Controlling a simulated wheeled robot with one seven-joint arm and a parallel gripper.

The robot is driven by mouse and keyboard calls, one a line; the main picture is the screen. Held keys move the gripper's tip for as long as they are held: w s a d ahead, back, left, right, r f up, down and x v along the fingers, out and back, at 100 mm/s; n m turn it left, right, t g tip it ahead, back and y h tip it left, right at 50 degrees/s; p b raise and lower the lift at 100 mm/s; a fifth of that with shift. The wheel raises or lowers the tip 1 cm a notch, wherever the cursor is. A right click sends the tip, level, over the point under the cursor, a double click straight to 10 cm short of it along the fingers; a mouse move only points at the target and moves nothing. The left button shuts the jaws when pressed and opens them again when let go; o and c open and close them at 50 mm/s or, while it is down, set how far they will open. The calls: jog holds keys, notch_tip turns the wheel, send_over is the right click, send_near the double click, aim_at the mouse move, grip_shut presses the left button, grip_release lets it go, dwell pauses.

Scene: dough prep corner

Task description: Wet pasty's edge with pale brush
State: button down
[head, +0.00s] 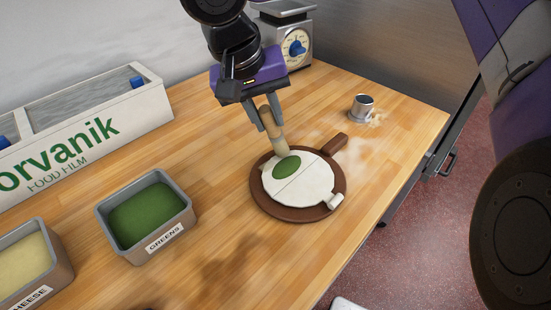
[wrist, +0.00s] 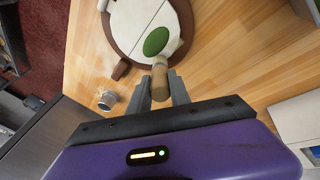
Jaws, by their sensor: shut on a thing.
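The pasty (head: 309,187) is a flat white dough round with a crease across it, lying on a round brown board (head: 266,206). An oval of green filling (head: 287,167) sits on one half. My gripper (head: 269,126) is shut on the pale brush (head: 277,137), held by its wooden handle and tilted over the pasty's edge on the filling side. In the wrist view the brush (wrist: 160,76) sits between the fingers, pointing at the dough (wrist: 130,22). Its tip is small, and I cannot tell whether it touches the dough.
A small metal cup (head: 363,108) stands right of the board's handle (head: 334,144). A small white cylinder (head: 335,201) lies at the board's rim. The greens tub (head: 149,219), cheese tub (head: 28,262) and film box (head: 82,137) are left. A scale (head: 290,38) stands behind.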

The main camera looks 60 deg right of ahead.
jog(key=shift+f, duration=0.15)
jog(key=shift+w+a+b, duration=0.2)
jog(key=shift+w+a, duration=0.05)
jog(key=shift+a, duration=0.55)
jog(key=shift+w+a+b, duration=0.2)
jog(key=shift+a+b, duration=0.05)
jog(key=shift+a, duration=0.6)
jog(key=shift+w+a+b, duration=0.2)
jog(key=shift+w+a, duration=0.05)
jog(key=shift+a, duration=0.55)
jog(key=shift+d, duration=0.1)
jog(key=shift+s+d, duration=0.2)
jog(key=shift+d, duration=0.4)
jog(key=shift+s+d, duration=0.15)
jog(key=shift+d, duration=0.4)
